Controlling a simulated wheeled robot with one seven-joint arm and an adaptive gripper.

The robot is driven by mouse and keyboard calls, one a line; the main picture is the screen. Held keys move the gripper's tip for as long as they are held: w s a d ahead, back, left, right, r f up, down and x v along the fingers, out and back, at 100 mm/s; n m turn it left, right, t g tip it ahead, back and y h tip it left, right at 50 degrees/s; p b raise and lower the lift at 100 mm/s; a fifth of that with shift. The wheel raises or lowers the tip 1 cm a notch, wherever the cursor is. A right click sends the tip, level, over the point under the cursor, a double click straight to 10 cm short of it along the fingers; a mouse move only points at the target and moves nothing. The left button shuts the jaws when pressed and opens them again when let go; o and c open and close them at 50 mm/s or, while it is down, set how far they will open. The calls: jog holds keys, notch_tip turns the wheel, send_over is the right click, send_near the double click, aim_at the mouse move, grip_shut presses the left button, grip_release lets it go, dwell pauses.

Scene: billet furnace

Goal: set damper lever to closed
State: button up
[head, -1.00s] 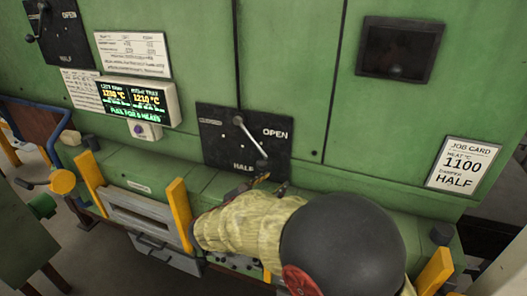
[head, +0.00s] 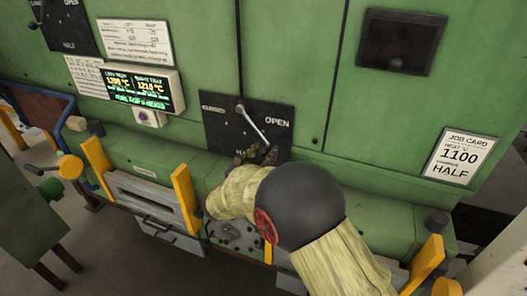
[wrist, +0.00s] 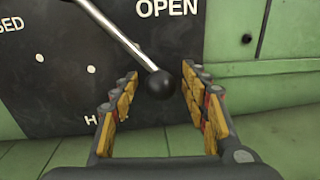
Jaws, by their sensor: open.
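The damper lever (head: 254,125) is a pale metal rod on a black plate (head: 222,143) marked OPEN at right, HALF at the bottom and, partly legible, CLOSED at left. It slants down and right from its pivot, between OPEN and HALF. In the wrist view the rod (wrist: 122,32) ends in a black ball knob (wrist: 160,84). My gripper (wrist: 160,92) is open, with the knob showing between its two fingertips and a gap on each side. In the head view my gripper (head: 257,155) is at the plate's lower edge and hides the knob and part of HALF.
A second lever plate (head: 68,28) is at upper left, beside a lit temperature display (head: 140,90). A job card (head: 459,158) at right reads 1100 and damper HALF. A green ledge (head: 150,160) and yellow posts (head: 186,203) stand below the panel.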

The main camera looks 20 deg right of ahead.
jog(key=c, duration=0.3)
grip_shut()
dwell(0.5)
